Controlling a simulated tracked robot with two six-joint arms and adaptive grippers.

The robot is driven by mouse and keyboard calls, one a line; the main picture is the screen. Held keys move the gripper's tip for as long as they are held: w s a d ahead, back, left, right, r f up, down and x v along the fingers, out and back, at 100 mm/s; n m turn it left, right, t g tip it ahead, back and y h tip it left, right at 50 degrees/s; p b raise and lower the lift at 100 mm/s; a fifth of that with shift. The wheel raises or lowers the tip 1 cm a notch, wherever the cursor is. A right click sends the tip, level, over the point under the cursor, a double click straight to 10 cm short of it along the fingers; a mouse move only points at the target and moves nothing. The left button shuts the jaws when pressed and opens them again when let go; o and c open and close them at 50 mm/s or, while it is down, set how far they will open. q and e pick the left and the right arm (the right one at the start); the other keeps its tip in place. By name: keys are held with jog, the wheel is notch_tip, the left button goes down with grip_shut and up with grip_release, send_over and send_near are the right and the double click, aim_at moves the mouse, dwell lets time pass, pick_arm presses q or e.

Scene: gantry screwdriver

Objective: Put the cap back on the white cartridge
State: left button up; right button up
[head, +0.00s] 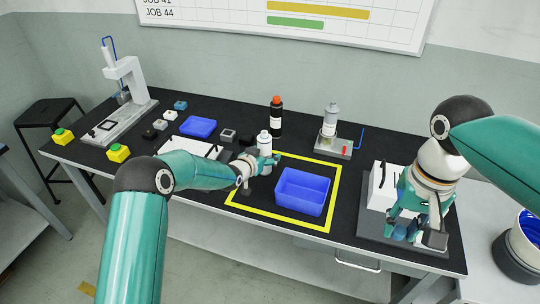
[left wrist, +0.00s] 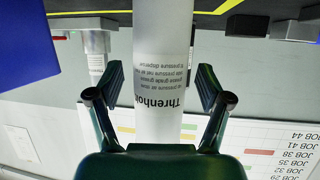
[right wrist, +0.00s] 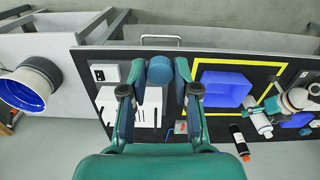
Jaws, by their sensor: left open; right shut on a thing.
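The white cartridge (head: 264,144) stands upright near the far-left corner of the yellow outline. In the left wrist view the white cartridge (left wrist: 162,60) appears upside down with dark print on its side. My left gripper (head: 256,164) is open, with a finger on each side of the cartridge (left wrist: 160,95) and gaps visible. My right gripper (head: 408,234) is shut on a blue round cap (right wrist: 160,70), held above the grey station at the table's right end. The cartridge's top end is not clear in the wrist views.
A blue bin (head: 302,192) stands inside the yellow outline. A black bottle with an orange top (head: 276,117) and a stand with a grey-topped bottle (head: 330,122) are behind. A blue tray (head: 198,127) and several small blocks lie to the left.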

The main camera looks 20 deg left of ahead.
pick_arm(q)
grip_shut()
dwell(0.3)
jog(key=shift+r, duration=0.25)
